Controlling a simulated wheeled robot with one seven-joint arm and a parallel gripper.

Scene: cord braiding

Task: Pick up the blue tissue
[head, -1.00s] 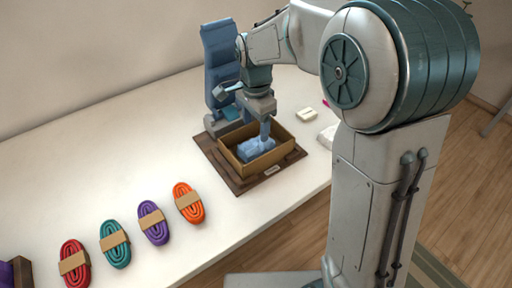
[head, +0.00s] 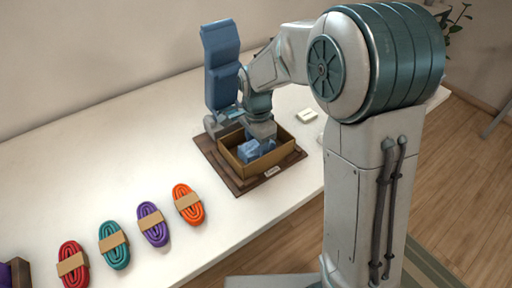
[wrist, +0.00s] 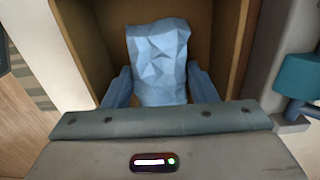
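The blue tissue (head: 249,151), a crumpled faceted lump, lies in an open cardboard box (head: 237,164). My gripper (head: 262,140) reaches down into the box over the tissue, and its fingertips are hidden in the head view. In the wrist view, the tissue (wrist: 158,58) stands between my two blue fingers, one on each side. My gripper (wrist: 160,84) is open, with the fingers wide apart and close to the tissue's sides. I cannot tell whether they touch it.
The box stands on a dark brown board (head: 238,184) on the white table. Red (head: 73,264), teal (head: 114,245), purple (head: 152,223) and orange (head: 188,204) cord bundles lie to the left. A blue upright stand (head: 221,65) is behind the box.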

